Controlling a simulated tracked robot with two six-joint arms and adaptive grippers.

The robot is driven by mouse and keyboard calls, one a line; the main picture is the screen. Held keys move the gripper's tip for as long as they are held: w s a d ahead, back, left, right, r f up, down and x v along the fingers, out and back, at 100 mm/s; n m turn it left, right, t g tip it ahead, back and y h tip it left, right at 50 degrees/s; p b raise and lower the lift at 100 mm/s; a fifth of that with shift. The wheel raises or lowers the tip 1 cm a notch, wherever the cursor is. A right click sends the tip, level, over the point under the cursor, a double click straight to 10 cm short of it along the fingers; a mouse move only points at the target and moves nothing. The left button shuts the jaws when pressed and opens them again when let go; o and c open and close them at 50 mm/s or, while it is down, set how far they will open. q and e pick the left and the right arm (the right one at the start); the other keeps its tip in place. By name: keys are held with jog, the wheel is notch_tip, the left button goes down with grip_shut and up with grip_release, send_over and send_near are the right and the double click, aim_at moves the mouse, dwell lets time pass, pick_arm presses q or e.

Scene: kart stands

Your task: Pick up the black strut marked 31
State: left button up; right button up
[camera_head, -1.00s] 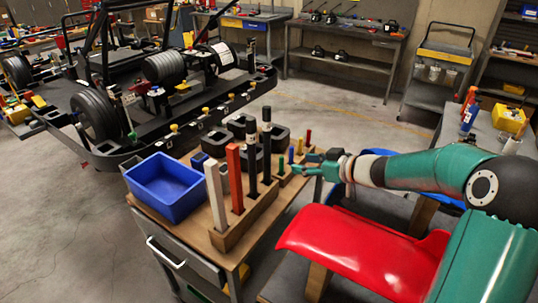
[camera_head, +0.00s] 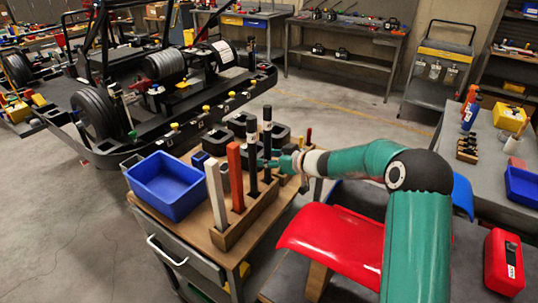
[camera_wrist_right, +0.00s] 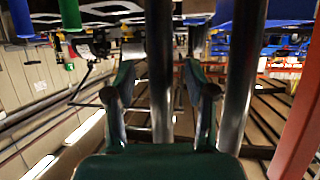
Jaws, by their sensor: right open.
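Two black struts stand upright in a wooden rack (camera_head: 232,237): a far one (camera_head: 267,138) and a near one (camera_head: 252,165). Each has a pale band near its top; no number is readable. My right gripper (camera_head: 269,163) reaches in from the right at the far black strut, fingers level. In the right wrist view, which looks upside down, my open right gripper (camera_wrist_right: 158,75) has that dark strut (camera_wrist_right: 160,60) between its fingers, with gaps visible on both sides. The near dark strut (camera_wrist_right: 243,70) is just outside one finger. My left gripper is not in view.
A red strut (camera_head: 235,175) and a white strut (camera_head: 216,195) share the rack. A blue bin (camera_head: 168,186) sits to its left, black blocks (camera_head: 238,124) behind. A kart (camera_head: 160,105) stands behind.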

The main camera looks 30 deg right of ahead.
jog(key=shift+x, duration=0.75)
grip_shut()
jog(key=shift+r, duration=0.1)
